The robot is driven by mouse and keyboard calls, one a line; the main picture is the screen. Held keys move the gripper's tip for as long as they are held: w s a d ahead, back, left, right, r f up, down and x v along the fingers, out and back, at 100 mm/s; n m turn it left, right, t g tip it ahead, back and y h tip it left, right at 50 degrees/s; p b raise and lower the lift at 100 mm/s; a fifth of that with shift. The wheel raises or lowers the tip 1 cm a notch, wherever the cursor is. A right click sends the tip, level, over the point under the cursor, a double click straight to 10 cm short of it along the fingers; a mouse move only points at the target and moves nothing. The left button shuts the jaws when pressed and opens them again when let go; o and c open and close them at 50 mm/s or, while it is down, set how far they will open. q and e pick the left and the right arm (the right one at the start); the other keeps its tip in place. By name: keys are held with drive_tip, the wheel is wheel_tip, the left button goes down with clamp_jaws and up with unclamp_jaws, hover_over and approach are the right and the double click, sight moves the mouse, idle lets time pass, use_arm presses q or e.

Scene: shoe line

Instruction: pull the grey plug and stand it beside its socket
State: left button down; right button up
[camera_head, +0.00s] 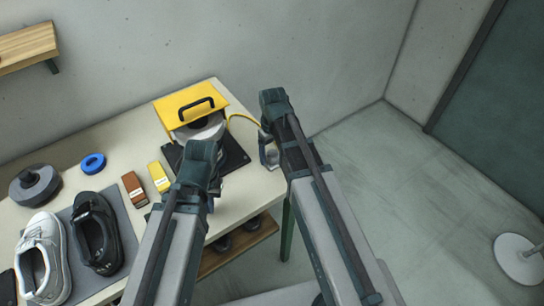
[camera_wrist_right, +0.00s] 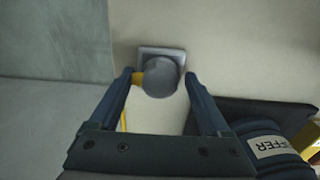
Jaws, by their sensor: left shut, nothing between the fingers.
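The grey plug (camera_wrist_right: 160,76) is a round grey knob seen from above in the right wrist view. It sits at a square grey socket (camera_wrist_right: 176,54) on the pale table top. My right gripper (camera_wrist_right: 158,80) is open, with one finger on each side of the plug. Some yellow, probably the cable, shows between the left finger and the plug. In the head view my right arm hides most of this spot. My left gripper (camera_head: 212,203) is shut and empty, over the front edge of the table, partly hidden by its own wrist.
A yellow machine with a black handle (camera_head: 190,106) stands behind, with a yellow cable (camera_head: 243,118) running right. A dark, labelled cylinder (camera_wrist_right: 265,143) lies close to my right gripper. Shoes (camera_head: 96,235), blocks and a blue ring (camera_head: 92,163) occupy the left of the table.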

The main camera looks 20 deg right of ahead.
sight(273, 152)
clamp_jaws()
use_arm(q)
drive_tip(key=shift+r, duration=0.1)
use_arm(e)
drive_tip(key=shift+r, duration=0.15)
